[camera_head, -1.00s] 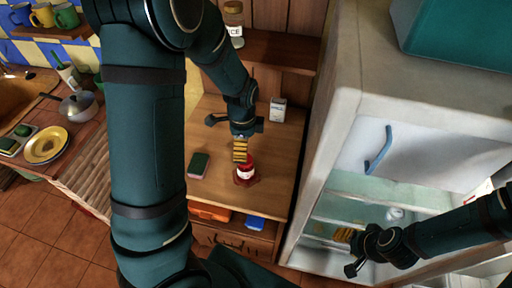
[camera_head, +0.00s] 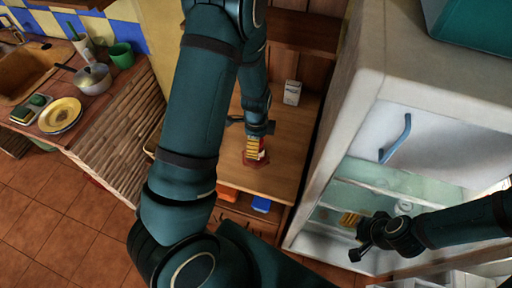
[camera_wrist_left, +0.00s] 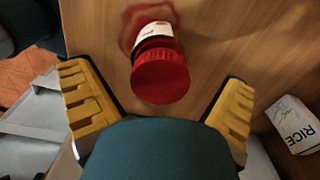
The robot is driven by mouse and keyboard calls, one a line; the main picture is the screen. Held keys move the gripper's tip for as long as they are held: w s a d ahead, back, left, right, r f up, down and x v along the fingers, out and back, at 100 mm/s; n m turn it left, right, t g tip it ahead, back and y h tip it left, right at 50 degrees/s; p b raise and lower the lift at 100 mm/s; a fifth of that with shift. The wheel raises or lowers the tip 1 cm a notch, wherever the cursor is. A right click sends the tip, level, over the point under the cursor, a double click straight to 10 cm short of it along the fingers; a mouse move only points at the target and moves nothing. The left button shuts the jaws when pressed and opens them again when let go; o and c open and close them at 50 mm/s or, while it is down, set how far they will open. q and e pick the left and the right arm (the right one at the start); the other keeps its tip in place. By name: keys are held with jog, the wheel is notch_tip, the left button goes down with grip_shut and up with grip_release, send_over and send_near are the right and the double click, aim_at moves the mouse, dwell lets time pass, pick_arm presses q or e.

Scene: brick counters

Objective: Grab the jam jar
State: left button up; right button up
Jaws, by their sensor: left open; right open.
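The jam jar (camera_head: 257,157) stands on the wooden counter (camera_head: 285,170), mostly behind my left gripper in the head view. In the left wrist view the jar (camera_wrist_left: 160,72) has a red lid and a white label, and it sits between and beyond the two yellow fingers. My left gripper (camera_wrist_left: 160,108) is open around the near side of the jar, with a gap on both sides; it also shows in the head view (camera_head: 252,146). My right gripper (camera_head: 351,235) is open and empty in front of the open fridge.
A white rice box (camera_head: 292,92) stands at the back of the counter; it shows at the right in the left wrist view (camera_wrist_left: 296,126). The white fridge (camera_head: 335,150) stands right of the counter. A pot (camera_head: 93,80) and yellow plate (camera_head: 60,115) are far left.

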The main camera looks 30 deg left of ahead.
pick_arm(q)
jog(key=shift+f, duration=1.35)
jog(key=c, duration=1.4)
jog(key=shift+r, duration=0.1)
jog(key=shift+c, duration=0.2)
